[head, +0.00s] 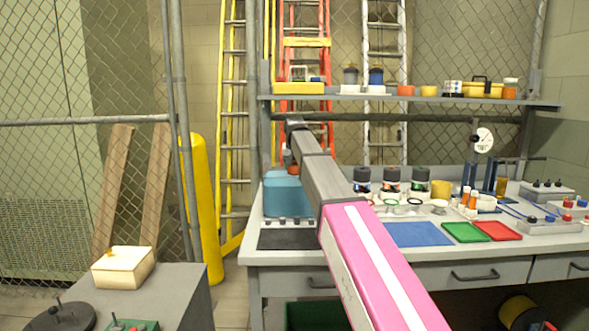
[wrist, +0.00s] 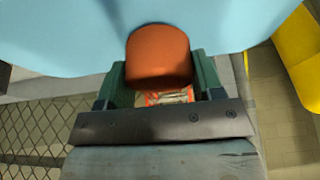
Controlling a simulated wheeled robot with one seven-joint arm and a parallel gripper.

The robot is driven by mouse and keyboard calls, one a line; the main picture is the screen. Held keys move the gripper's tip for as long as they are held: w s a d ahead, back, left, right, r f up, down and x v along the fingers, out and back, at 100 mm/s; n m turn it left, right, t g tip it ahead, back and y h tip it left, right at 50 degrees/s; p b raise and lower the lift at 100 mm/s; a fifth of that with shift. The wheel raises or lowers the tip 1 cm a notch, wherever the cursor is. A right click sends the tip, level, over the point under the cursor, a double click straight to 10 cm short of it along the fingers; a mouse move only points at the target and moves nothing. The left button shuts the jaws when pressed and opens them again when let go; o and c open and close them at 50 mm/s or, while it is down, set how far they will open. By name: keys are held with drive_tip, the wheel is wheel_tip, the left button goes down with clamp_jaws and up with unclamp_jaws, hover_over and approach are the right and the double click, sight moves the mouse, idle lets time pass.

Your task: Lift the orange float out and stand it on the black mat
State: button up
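The orange float (wrist: 158,57) is between the two green fingers of my gripper (wrist: 163,82) in the wrist view. The fingers sit close against its left and right sides with no gap showing, so the gripper looks shut on it. The light blue tank (wrist: 60,35) fills the top of that view behind the float. In the head view the tank (head: 288,198) stands at the left end of the bench, and a bit of orange shows just above it below my arm's end. The black mat (head: 285,240) lies bare in front of the tank.
Right of my arm are a blue mat (head: 418,234), a green tray (head: 465,232) and a red tray (head: 498,231). Dark-topped jars (head: 391,177) stand behind. A shelf (head: 420,98) with containers runs above the bench. A tall yellow cylinder (head: 205,205) stands left.

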drive_tip(key=shift+c, duration=0.4)
drive_tip(key=shift+r, duration=0.5)
wheel_tip(320, 180, up, 3)
drive_tip(key=shift+w, duration=0.1)
drive_tip(key=s+a+r, duration=0.7)
drive_tip(key=a, duration=0.2)
wheel_tip(320, 180, up, 10)
drive_tip(key=shift+s, duration=0.2)
idle(0.7)
idle(1.0)
